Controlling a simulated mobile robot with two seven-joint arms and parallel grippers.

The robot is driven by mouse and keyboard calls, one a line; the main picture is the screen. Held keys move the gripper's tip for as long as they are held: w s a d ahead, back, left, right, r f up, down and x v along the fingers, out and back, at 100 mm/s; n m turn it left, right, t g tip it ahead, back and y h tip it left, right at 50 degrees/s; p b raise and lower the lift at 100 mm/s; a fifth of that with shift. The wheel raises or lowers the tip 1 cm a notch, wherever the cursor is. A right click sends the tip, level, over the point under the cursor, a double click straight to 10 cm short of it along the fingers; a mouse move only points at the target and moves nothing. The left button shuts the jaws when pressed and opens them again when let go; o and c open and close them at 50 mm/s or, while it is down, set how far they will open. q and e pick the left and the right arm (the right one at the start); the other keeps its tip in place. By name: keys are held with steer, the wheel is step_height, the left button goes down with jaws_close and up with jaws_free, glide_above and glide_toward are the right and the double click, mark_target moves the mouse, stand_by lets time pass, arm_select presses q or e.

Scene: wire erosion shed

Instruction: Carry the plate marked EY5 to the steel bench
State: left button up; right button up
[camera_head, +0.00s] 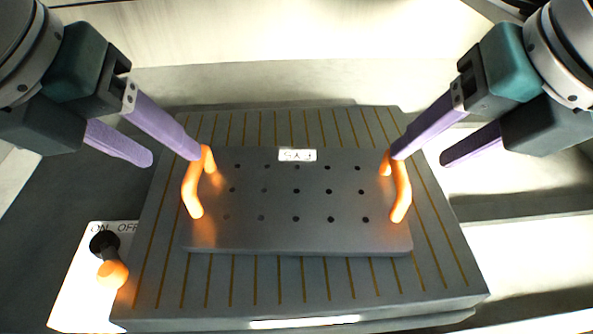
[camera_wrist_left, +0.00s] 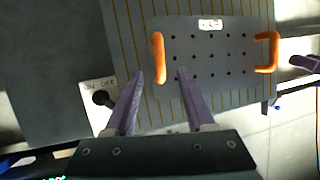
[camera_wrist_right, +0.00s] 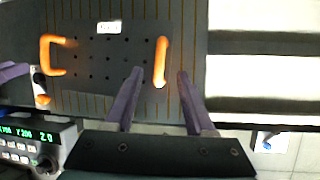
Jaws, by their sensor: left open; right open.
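The dark plate (camera_head: 296,235) has several holes, an orange handle at each end and a white label (camera_head: 297,155). The label's letters look upside down in the head view and are hard to read. The plate lies flat on a grey block with yellow stripes (camera_head: 290,290). My left gripper (camera_head: 174,158) is open at the left handle (camera_head: 191,195); in the left wrist view that handle (camera_wrist_left: 158,55) shows between and just beyond the fingertips. My right gripper (camera_head: 421,157) is open at the right handle (camera_head: 401,190), which appears likewise in the right wrist view (camera_wrist_right: 162,60). I cannot identify the steel bench.
A white ON/OFF panel (camera_head: 75,300) with a black pivot and an orange-knobbed lever (camera_head: 112,273) sits left of the striped block. A control box with green digits (camera_wrist_right: 28,135) shows in the right wrist view. Pale surfaces (camera_head: 300,40) lie beyond the block.

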mark_target(191, 168)
arm_select(q)
steer(key=x, duration=0.7)
steer(key=shift+w+f, duration=0.1)
steer(key=shift+f, duration=0.05)
arm_select(e)
steer(key=x, duration=0.7)
steer(key=shift+w+f, duration=0.1)
steer(key=shift+f, duration=0.1)
arm_select(q)
jaws_close()
arm_select(e)
jaws_close()
steer(key=shift+r, duration=0.15)
